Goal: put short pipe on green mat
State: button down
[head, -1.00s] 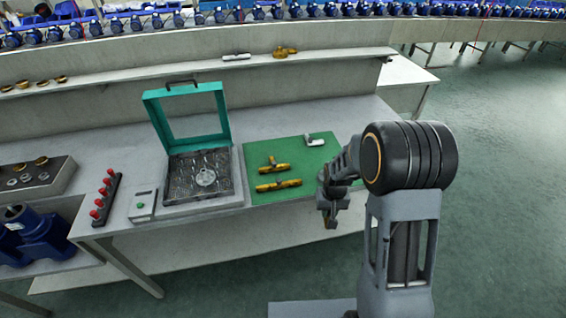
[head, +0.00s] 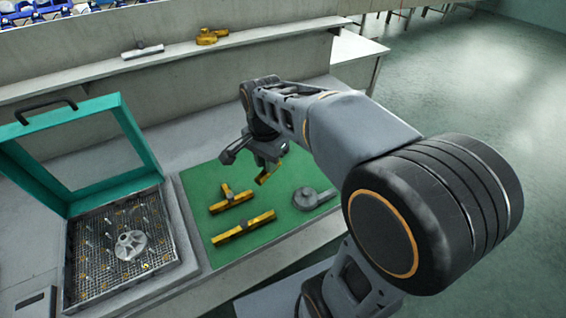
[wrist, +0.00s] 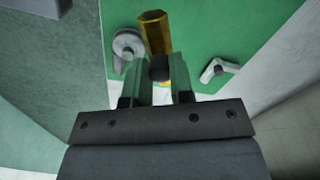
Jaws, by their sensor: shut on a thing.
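My gripper (head: 266,158) is shut on the short pipe (head: 268,173), a yellow brass piece that hangs tilted below the fingers in the head view. In the wrist view the pipe (wrist: 155,32) shows a hexagonal end beyond my fingers (wrist: 160,80). The green mat (head: 208,180) lies flat on the bench, and the gripper and pipe are over its far right part. I cannot tell whether the pipe touches the mat. My arm hides part of the mat's right side.
On the mat are a brass tee (head: 231,198), a long brass pipe (head: 243,227), a round grey part with a handle (head: 306,199) and a pale elbow (wrist: 220,70). An open teal-lidded case (head: 120,130) stands left. A shelf (head: 180,57) runs behind.

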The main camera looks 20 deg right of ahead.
jog(key=w+d+f, duration=0.2)
jog(key=d, duration=0.1)
jog(key=w+d+f, duration=0.3)
jog(key=d, duration=0.1)
jog(key=w+d+f, duration=0.3)
jog(key=shift+w+d+f, duration=0.1)
jog(key=shift+d+f, duration=0.15)
jog(key=shift+w+d+f, duration=0.15)
jog(key=shift+d+f, duration=0.05)
jog(key=shift+f, duration=0.2)
jog(key=shift+w+d+f, duration=0.1)
jog(key=shift+f, duration=1.55)
jog(key=shift+f+b, duration=0.2)
jog(key=shift+b, duration=0.15)
jog(key=c, duration=1)
grip_release()
